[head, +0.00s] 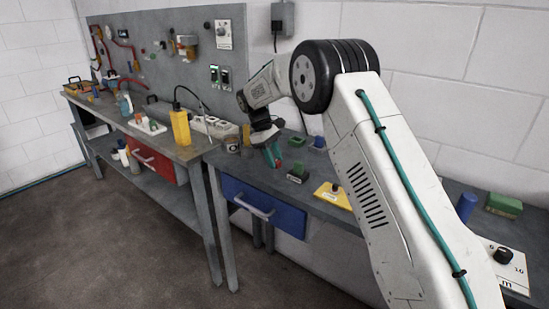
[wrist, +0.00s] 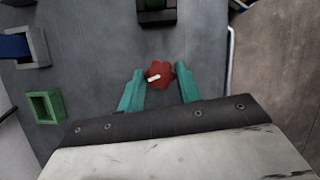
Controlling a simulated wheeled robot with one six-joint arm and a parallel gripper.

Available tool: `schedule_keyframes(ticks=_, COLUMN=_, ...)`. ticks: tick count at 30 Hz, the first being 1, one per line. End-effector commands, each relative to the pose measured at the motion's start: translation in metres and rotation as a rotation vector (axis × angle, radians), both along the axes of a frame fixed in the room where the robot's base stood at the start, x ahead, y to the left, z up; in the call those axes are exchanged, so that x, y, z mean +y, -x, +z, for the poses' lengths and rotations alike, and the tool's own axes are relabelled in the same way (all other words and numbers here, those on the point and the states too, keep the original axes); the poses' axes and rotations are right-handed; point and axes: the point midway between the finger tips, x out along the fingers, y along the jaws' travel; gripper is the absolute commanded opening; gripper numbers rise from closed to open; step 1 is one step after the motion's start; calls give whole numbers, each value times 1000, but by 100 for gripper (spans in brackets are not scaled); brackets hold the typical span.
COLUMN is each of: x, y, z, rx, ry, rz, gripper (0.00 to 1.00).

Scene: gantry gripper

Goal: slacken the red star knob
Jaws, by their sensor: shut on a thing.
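The red star knob (wrist: 160,72) shows in the wrist view between the tips of my gripper (wrist: 160,84). It is red and lobed, with a short white pointer mark across its left part. My gripper's two teal fingers are shut on the knob, one on each side. In the head view my gripper (head: 272,155) points down at the workbench top, above the blue drawer. The knob is small and mostly hidden by the fingers there. What the knob is mounted on cannot be made out.
A dark block with a green top (head: 298,173) stands right of my gripper, and a yellow plate (head: 333,196) lies further right. In the wrist view an open green box (wrist: 46,106) and a grey holder with a blue part (wrist: 33,47) sit left. The bench edge runs close at right.

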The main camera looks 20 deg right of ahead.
Motion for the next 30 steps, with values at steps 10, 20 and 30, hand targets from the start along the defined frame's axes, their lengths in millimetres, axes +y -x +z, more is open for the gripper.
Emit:
schedule_keyframes(ticks=10, x=2, y=2, z=1, rx=-3, ry=0, rz=329, gripper=12)
schedule_keyframes(ticks=20, x=2, y=4, z=2, rx=-4, ry=1, rz=641, gripper=12)
schedule_keyframes(ticks=30, x=2, y=6, z=2, rx=-3, ry=2, rz=949, gripper=12)
